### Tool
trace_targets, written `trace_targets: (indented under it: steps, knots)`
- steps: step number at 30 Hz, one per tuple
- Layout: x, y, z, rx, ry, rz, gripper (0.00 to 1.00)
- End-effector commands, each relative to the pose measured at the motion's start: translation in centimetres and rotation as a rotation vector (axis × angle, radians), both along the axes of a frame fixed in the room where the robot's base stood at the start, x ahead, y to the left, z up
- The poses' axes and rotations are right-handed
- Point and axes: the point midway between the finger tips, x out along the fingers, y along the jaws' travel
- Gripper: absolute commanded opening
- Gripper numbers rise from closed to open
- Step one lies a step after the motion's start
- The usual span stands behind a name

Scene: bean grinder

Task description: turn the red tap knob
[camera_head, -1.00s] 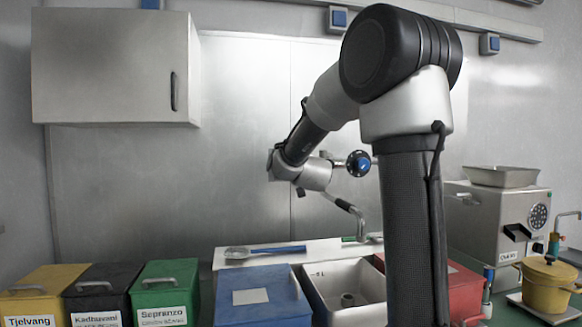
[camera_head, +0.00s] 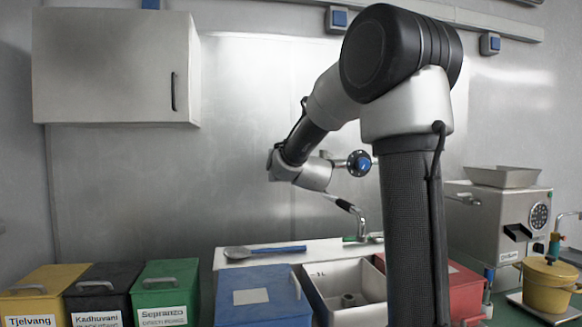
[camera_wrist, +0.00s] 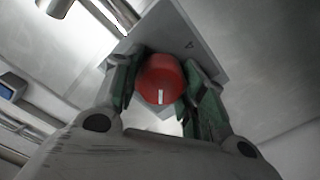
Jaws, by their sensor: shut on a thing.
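The red tap knob (camera_wrist: 162,80) shows in the wrist view, round, with a short white mark near its lower edge. It stands in front of a grey plate with a small triangle mark. My gripper (camera_wrist: 160,88) has one green-padded finger on each side of the knob and is shut on it. A curved tap spout (camera_head: 347,207) shows left of my arm, above the white sink (camera_head: 318,272).
Yellow (camera_head: 42,283), black (camera_head: 98,285) and green (camera_head: 165,282) bins stand at the left, a blue bin (camera_head: 262,302) beside the sink. A spoon with a blue handle (camera_head: 278,249) lies behind. A grinder (camera_head: 495,235) and yellow pot (camera_head: 548,290) stand right. A cabinet (camera_head: 115,65) hangs upper left.

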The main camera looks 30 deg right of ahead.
Motion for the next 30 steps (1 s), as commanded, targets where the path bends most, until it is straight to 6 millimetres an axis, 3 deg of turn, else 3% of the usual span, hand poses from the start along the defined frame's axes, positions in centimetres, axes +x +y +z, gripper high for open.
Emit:
trace_targets:
  steps: [18, 30]
  knots:
    - [0.02, 0.12, -0.22, -0.522, 0.152, 0.001, 0.17]
    - [0.03, 0.15, -0.29, -0.695, 0.203, 0.002, 0.17]
